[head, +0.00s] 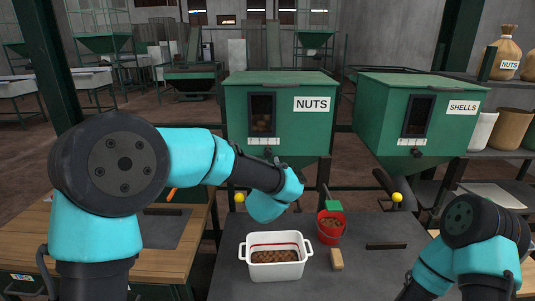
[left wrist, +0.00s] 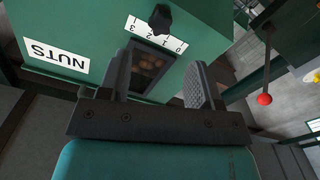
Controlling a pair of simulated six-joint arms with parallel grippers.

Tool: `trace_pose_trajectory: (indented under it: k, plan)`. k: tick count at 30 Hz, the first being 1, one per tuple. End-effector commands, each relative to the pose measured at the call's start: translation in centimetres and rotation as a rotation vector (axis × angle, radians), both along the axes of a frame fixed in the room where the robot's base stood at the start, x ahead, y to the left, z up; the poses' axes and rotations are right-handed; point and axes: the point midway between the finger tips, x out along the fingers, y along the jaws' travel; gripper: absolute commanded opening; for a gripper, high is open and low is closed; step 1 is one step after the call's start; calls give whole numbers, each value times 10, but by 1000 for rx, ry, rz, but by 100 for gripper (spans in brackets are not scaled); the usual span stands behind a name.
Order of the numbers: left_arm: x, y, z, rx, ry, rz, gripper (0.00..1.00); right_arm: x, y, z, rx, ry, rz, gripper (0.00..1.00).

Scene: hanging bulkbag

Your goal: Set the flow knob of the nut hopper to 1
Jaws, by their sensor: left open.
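The green nut hopper (head: 280,105) with a NUTS label stands at the back centre. Its white scale plate (head: 263,141) and dark flow knob (head: 268,153) are on the front under the window. In the left wrist view the black knob (left wrist: 161,18) is at the top by the scale plate (left wrist: 157,34). I cannot tell which number it points to. My left gripper (left wrist: 158,80) is open and empty, its fingers apart from the knob, with the window showing between them. In the head view its fingertips are not clear. My right gripper is out of view.
A SHELLS hopper (head: 418,117) stands to the right with its own knob. Yellow-tipped levers (head: 397,198) stick out below the hoppers.

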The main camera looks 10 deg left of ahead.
Motion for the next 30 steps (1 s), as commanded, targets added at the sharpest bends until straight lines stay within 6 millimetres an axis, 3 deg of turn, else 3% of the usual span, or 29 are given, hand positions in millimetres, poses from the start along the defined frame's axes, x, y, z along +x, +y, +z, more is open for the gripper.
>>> trace_pose_trajectory:
  k: [15, 21, 30]
  plan:
    - [84, 9, 0, -1, -1, 1, 58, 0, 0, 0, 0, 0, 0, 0]
    - [98, 11, 0, 1, -1, 0, 58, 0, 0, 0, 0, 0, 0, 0]
    - [100, 11, 0, 1, 0, -1, 58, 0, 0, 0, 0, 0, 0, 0]
